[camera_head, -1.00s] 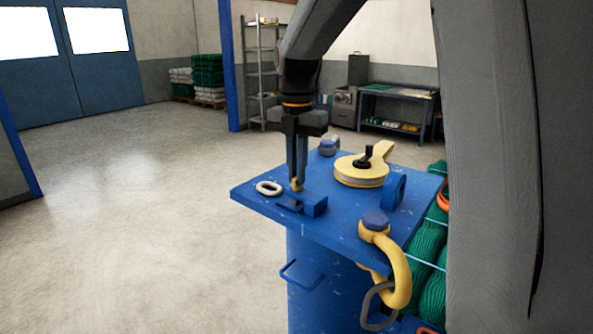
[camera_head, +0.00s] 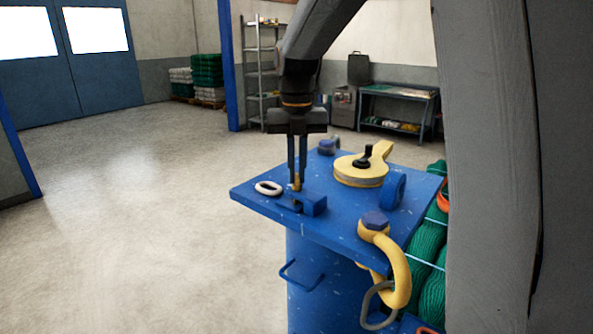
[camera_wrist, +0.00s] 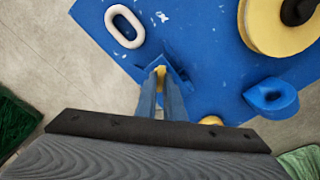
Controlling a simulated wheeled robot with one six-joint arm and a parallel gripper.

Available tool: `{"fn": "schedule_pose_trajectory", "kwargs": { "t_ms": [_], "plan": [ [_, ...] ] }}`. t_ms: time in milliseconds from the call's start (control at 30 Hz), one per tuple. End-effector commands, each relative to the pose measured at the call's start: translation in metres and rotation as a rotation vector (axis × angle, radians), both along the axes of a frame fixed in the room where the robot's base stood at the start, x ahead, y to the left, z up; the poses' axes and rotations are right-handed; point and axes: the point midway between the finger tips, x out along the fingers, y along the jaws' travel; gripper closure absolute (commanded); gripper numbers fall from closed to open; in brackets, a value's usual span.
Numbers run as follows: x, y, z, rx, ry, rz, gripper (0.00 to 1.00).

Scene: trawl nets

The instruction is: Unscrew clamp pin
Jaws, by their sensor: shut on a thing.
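My gripper (camera_head: 297,182) points straight down over the left part of the blue table top (camera_head: 262,202). Its fingers are shut on a small yellow clamp pin (camera_head: 297,187), which stands at a blue clamp block (camera_head: 314,206). In the wrist view the yellow pin (camera_wrist: 160,71) shows between the fingertips, with the blue clamp (camera_wrist: 180,72) around it. The fingers hide most of the pin, and I cannot see its thread.
A pale oval ring (camera_head: 268,188) lies left of the gripper. A yellow block with a black knob (camera_head: 362,170), a blue lug (camera_head: 395,190) and a yellow shackle (camera_head: 398,265) stand to the right. Green netting (camera_head: 428,240) lies beyond the right edge.

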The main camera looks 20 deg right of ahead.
Motion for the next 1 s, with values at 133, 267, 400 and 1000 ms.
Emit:
{"fn": "schedule_pose_trajectory", "kwargs": {
  "t_ms": [133, 267, 400, 1000],
  "plan": [
    [-0.003, 0.000, -0.004, 0.000, 0.010, 0.002, 1.00],
    [-0.003, 0.000, -0.004, 0.000, 0.010, 0.001, 1.00],
    [-0.002, 0.000, -0.004, 0.000, 0.010, 0.001, 0.80],
    [0.001, 0.000, 0.027, 0.000, -0.001, 0.001, 0.73]
  ]
}}
